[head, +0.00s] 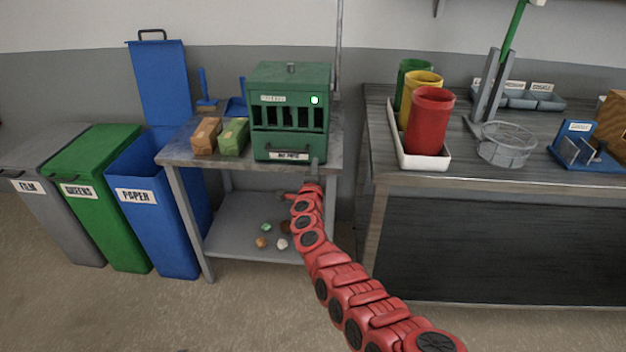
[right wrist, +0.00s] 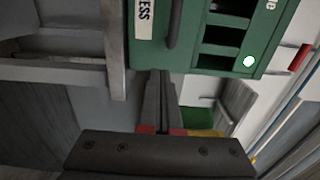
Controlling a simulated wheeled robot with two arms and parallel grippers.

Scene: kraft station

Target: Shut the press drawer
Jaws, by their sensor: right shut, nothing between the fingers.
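The green press (head: 290,82) stands on a small grey metal table. Its drawer (head: 262,152) is the low green front with a white label, below the dark slots. The drawer front looks close to flush with the body; I cannot tell if a small gap is left. In the right wrist view the drawer front (right wrist: 143,48) shows turned sideways, with a dark bar handle (right wrist: 175,22). My right gripper (head: 316,166) is at the drawer's right end. Its fingers (right wrist: 160,82) are shut and empty, with the tips close to the drawer front; contact is unclear. My left gripper is out of view.
Brown (head: 206,135) and green (head: 234,136) boxes sit left of the press. Small scraps (head: 265,240) lie on the lower shelf. Blue (head: 160,205), green and grey bins stand at left. A workbench (head: 372,140) with a red canister (head: 430,122) stands at right.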

